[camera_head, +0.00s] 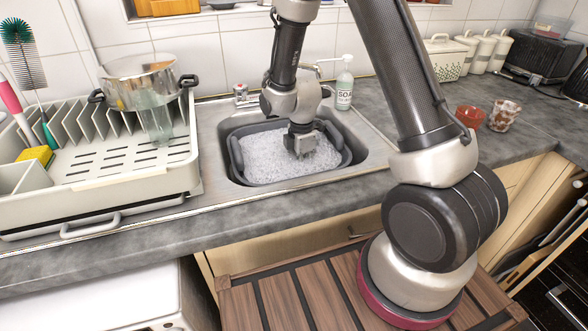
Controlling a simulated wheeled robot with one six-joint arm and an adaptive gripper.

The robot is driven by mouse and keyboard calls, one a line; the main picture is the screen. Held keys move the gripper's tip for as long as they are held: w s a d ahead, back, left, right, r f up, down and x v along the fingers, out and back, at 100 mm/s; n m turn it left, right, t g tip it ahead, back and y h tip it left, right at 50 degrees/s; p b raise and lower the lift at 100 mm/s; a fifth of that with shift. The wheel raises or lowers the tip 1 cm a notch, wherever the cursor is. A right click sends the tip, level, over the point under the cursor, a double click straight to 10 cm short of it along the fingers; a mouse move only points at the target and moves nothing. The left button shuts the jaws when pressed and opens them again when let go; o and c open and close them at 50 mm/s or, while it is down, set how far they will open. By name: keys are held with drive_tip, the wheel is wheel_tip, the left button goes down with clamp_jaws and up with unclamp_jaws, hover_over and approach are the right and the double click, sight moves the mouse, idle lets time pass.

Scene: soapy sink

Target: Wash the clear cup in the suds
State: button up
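My gripper (303,148) points down into the white suds (265,158) in the grey wash tub (345,155), toward the tub's right side. Its fingertips are small and partly sunk in the foam, so I cannot tell whether it is open or shut, or whether it holds anything. A tall clear cup (155,120) seems to stand on the dish rack at the left, in front of the steel pot. It is well apart from my gripper. Anything under the foam is hidden.
The pale dish rack (120,172) holds a steel pot (138,84). A soap bottle (344,84) and tap (240,92) stand behind the sink. A red cup (470,117) and a patterned cup (504,115) stand on the right counter. The front counter is clear.

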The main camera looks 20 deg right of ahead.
sight(290, 167)
drive_tip(key=shift+a, duration=1.7)
wheel_tip(290, 167, up, 19)
drive_tip(key=shift+f, duration=0.15)
idle(5.0)
idle(0.3)
